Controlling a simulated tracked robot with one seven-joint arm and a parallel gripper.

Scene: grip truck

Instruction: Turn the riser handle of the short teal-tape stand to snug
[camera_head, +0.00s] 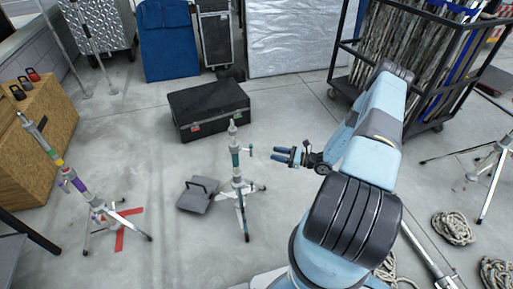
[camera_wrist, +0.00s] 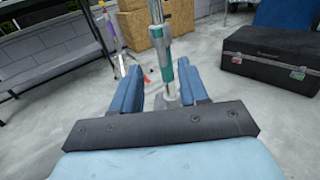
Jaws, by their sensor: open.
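The short teal-tape stand (camera_head: 237,172) stands upright on spread legs near the middle of the head view, with teal bands on its grey post. Its small riser handle (camera_head: 250,151) juts from the post's right side, toward my gripper. My gripper (camera_head: 275,154) is open and empty, to the right of the post and apart from it, its fingers pointing left. In the wrist view the post (camera_wrist: 158,25) and its teal band (camera_wrist: 166,75) show between and beyond the two fingers (camera_wrist: 158,70). I cannot make out the handle clearly there.
A grey flat case (camera_head: 198,195) lies left of the stand's legs, and a black case (camera_head: 209,108) sits behind. Another stand (camera_head: 68,178) with yellow and purple tape is at left, by red floor tape (camera_head: 120,232). A black cart (camera_head: 341,78) and coiled rope (camera_head: 452,228) are at right.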

